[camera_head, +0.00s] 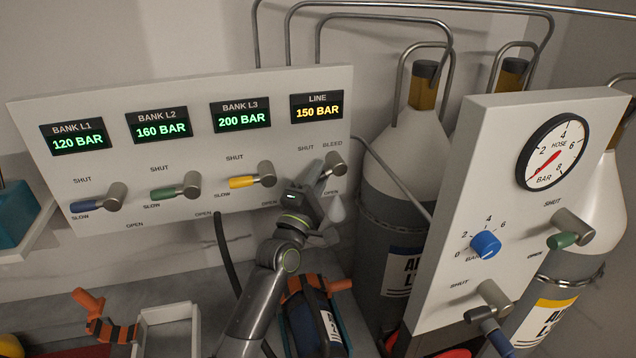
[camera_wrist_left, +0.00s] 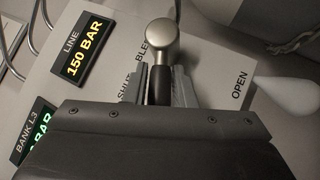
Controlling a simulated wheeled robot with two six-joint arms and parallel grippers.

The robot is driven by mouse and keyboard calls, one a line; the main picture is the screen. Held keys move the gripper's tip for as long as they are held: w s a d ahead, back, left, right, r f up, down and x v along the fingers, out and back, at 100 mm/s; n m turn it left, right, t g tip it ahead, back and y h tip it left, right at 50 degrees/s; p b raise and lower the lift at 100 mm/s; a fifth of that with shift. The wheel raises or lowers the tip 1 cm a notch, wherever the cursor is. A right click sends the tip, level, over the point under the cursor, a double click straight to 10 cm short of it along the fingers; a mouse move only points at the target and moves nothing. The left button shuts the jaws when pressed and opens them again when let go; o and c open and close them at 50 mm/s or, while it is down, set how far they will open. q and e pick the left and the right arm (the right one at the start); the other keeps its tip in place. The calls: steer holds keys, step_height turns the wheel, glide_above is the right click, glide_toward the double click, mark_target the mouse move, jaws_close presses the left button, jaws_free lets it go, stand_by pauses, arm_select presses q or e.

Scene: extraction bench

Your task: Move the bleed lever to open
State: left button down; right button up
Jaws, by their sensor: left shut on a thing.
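The bleed lever (camera_head: 336,163) is at the right end of the white panel, under the LINE display reading 150 BAR. In the left wrist view its round metal hub (camera_wrist_left: 163,42) and dark handle (camera_wrist_left: 159,86) show. My left gripper (camera_head: 313,181) is shut on the handle, with a finger on each side (camera_wrist_left: 159,88). The handle points toward my gripper, between the SHUT and OPEN marks. The OPEN mark (camera_wrist_left: 239,90) is right of the fingers in that view. The SHUT mark is partly hidden by a finger. My right gripper is not in view.
Blue, green and yellow bank levers (camera_head: 253,179) line the panel (camera_head: 120,215). A second panel (camera_head: 480,150) with a gauge and several controls stands at right, before gas cylinders (camera_head: 395,185). Orange-handled items lie below.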

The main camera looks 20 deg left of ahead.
arm_select(q)
steer(key=shift+w+d+f+n+t+y+b, duration=0.1)
steer(key=shift+f+n+t+y+b, duration=0.35)
steer(key=shift+n+b, duration=0.5)
steer(key=shift+w+d+f+n+t+y+b, duration=0.1)
steer(key=shift+f+n+t+y+b, duration=0.15)
steer(key=shift+n+t+y+b, duration=0.45)
steer(key=shift+g+b, duration=0.25)
steer(key=shift+b, duration=0.2)
steer(key=c, duration=1.2)
jaws_free()
steer(key=shift+s+r, duration=0.1)
steer(key=shift+s+f, duration=0.35)
steer(key=b+v, duration=1)
steer(key=v, duration=0.6)
steer(key=shift+s+b, duration=0.2)
steer(key=shift+b, duration=0.1)
